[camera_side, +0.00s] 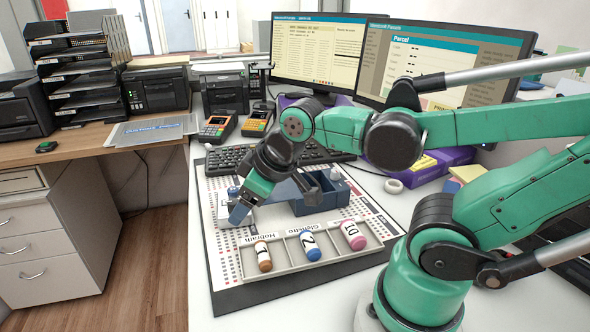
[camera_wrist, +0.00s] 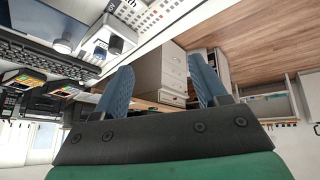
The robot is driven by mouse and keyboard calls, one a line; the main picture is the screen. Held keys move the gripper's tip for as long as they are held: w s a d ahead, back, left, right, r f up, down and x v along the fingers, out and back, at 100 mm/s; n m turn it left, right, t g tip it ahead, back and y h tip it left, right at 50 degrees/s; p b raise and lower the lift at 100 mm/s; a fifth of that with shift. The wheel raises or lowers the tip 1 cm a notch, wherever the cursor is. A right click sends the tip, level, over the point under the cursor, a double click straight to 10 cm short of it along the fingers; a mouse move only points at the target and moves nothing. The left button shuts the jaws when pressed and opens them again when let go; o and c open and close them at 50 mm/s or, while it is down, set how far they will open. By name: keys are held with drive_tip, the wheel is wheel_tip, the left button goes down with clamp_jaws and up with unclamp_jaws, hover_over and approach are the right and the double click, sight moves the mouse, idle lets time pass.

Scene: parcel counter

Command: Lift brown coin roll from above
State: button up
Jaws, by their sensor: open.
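The brown coin roll (camera_side: 263,256) lies in the left compartment of a pale divided tray (camera_side: 300,270) on the counter mat. A blue roll (camera_side: 309,246) lies in the middle compartment and a pink roll (camera_side: 353,235) in the right one. My gripper (camera_side: 238,211) is above the mat, behind and to the left of the brown roll, apart from it. In the wrist view my gripper's two blue fingers (camera_wrist: 160,88) stand apart with nothing between them. The brown roll does not show in the wrist view.
A blue box (camera_side: 322,193) stands behind the tray, and a keyboard (camera_side: 232,158) lies behind that. Two card terminals (camera_side: 216,129) and monitors (camera_side: 318,50) stand at the back. A tape roll (camera_side: 393,186) lies to the right. The white counter in front is clear.

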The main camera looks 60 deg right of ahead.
drive_tip(key=n, duration=0.3)
drive_tip(key=n+g, duration=0.5)
drive_tip(key=n, duration=1.1)
hover_over(263, 251)
drive_tip(key=f, duration=0.5)
drive_tip(key=shift+w+a+f, duration=0.1)
drive_tip(key=shift+w+a, duration=0.1)
drive_tip(key=n, duration=0.1)
drive_tip(key=f+n, duration=0.1)
drive_tip(key=n, duration=0.1)
drive_tip(key=n+g, duration=0.1)
drive_tip(key=shift+s+d+f+n, duration=0.15)
drive_tip(key=shift+f+n, duration=0.1)
drive_tip(key=shift+n, duration=0.05)
drive_tip(key=shift+f+n, duration=0.3)
drive_tip(key=shift+f, duration=2.55)
clamp_jaws()
